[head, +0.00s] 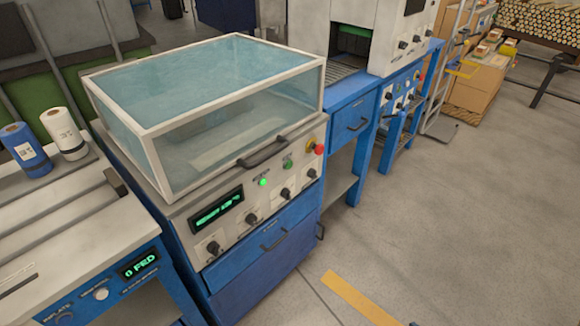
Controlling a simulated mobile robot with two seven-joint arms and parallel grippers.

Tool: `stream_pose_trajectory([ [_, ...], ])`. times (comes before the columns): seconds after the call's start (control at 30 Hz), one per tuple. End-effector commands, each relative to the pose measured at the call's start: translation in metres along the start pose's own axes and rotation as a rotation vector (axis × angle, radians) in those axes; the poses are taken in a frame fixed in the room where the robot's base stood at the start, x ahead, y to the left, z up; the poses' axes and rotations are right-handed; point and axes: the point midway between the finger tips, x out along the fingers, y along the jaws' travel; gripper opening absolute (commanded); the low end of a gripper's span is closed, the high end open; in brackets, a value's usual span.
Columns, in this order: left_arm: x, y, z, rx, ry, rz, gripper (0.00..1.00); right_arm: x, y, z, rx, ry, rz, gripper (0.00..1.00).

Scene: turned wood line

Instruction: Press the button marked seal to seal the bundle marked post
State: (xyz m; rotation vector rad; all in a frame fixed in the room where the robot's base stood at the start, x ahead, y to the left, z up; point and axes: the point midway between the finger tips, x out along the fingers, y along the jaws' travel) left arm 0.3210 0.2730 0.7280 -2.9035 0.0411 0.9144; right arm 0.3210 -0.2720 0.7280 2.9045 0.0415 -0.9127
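A blue and grey machine with a clear, white-framed cover (152,160) stands at the centre, and the cover is down. Its sloped front panel (233,192) carries a green button (288,164), a small lit green lamp (263,182), a red knob (319,149), several black dials and a green-lit display (217,208). The small labels are too blurred to read, so I cannot tell which control is marked seal. A pale flat shape shows dimly under the cover. I see no bundle marked post. Neither of my grippers is clearly in view.
At left, a bench with a "0 FED" display (139,264) holds a blue roll (25,148) and a white roll (64,133). A blue-framed conveyor machine (350,112) adjoins at right. Cardboard boxes (474,88) stand behind. Open floor (460,220) with a yellow stripe (358,298) lies at right.

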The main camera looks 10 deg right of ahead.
Motion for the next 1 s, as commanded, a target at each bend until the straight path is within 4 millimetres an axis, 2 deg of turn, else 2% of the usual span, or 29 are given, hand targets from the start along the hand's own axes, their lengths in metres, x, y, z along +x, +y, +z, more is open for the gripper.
stream_pose_trajectory([
  [0.13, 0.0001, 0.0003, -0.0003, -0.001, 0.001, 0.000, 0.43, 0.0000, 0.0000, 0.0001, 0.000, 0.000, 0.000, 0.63],
  [0.17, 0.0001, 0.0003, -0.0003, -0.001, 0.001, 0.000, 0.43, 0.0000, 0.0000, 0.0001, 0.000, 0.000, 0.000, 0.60],
  [0.5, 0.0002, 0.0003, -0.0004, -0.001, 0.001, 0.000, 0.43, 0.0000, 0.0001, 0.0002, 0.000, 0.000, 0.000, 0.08],
  [0.57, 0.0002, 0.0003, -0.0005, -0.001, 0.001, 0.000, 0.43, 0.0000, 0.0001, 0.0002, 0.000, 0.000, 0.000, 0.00],
  [1.0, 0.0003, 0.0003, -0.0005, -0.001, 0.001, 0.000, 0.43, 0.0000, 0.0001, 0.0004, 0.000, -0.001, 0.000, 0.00],
])
